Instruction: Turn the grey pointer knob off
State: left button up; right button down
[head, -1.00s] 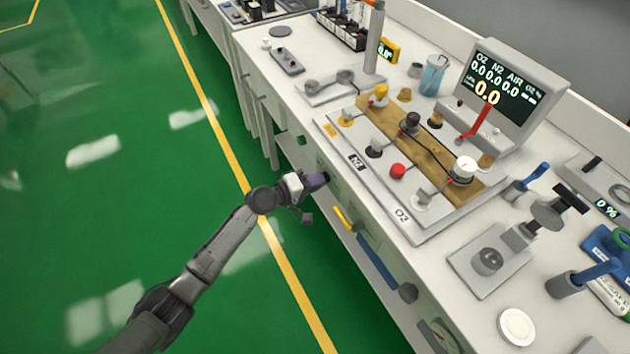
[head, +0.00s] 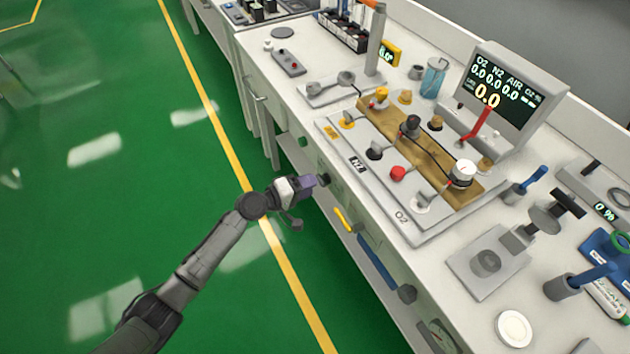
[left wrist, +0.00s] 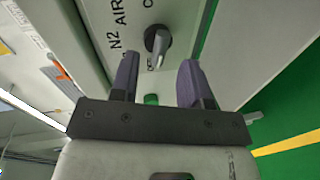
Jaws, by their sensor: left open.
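The grey pointer knob (left wrist: 158,42) is on a pale panel with the letters N2 and AIR beside it in the left wrist view. It lies just beyond the fingertips, lined up with the gap between them. In the head view the left gripper (head: 309,183) is close to the cart front, apart from the knob. My right gripper is not in view.
The cart top (head: 300,95) carries a gas panel with coloured knobs, a display (head: 500,90) and other devices. A yellow handle (head: 343,219) and a blue bar (head: 377,262) are on the front below. The green floor to the left is clear.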

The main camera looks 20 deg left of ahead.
pick_arm(q)
jog(key=p+v, duration=0.1)
jog(key=v, duration=0.9)
jog(key=shift+s+a+p, duration=0.2)
jog(key=shift+s+p, duration=0.1)
jog(key=shift+s, duration=0.05)
jog(key=s+d+f+m+g+y, duration=0.1)
jog(key=s+d+f+m+g, duration=0.15)
jog(key=s+m+g, duration=0.4)
jog(key=s+a+r+m+y+p, duration=0.1)
jog(key=s+r+m+y+p, duration=0.45)
jog(key=s+r+y, duration=0.4)
jog(key=s+d+f+n+g+p, duration=0.1)
jog(key=s+d+p, duration=0.15)
jog(key=s, duration=0.55)
jog(key=s+d+f+g+p, duration=0.15)
jog(key=s+p, duration=0.25)
jog(key=s, duration=0.4)
notch_tip(320, 180, up, 38)
jog(key=p, duration=3.7)
jog(key=shift+w+h, duration=0.4)
jog(key=shift+h, duration=0.05)
